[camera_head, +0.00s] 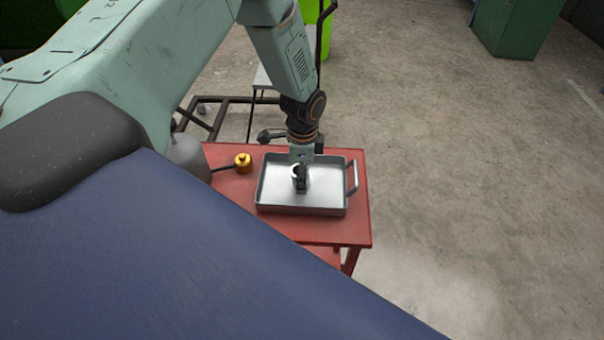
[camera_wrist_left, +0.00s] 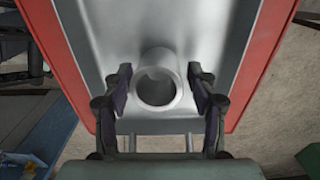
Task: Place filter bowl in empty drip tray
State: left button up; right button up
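The filter bowl (camera_wrist_left: 160,58) is a small grey cylinder with an open round mouth. In the left wrist view it is inside the metal drip tray (camera_wrist_left: 215,30), near the tray's handle side. In the head view the tray (camera_head: 328,196) lies on a red table, and the bowl is a small pale ring (camera_head: 295,171), partly hidden by my gripper. My left gripper (camera_head: 301,184) reaches down into the tray. In the left wrist view its fingers (camera_wrist_left: 160,75) are open, one on each side of the bowl, with a gap on both sides. My right gripper is not in view.
The red table (camera_head: 300,228) has a yellow knobbed part (camera_head: 243,162) left of the tray. The tray's handle (camera_head: 353,178) is on its right side. A dark metal frame (camera_head: 215,117) and a green bin (camera_head: 318,40) stand behind.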

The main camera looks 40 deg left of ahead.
pick_arm(q)
jog(key=shift+s+d+r, duration=0.1)
jog(key=shift+d+r, duration=0.1)
jog(key=shift+a, duration=0.15)
jog(key=shift+a+r, duration=0.1)
jog(key=r, duration=1.2)
jog(key=shift+d+p, duration=0.2)
jog(key=shift+p, duration=0.15)
jog(key=shift+a+f, duration=0.1)
jog(key=shift+a, duration=0.05)
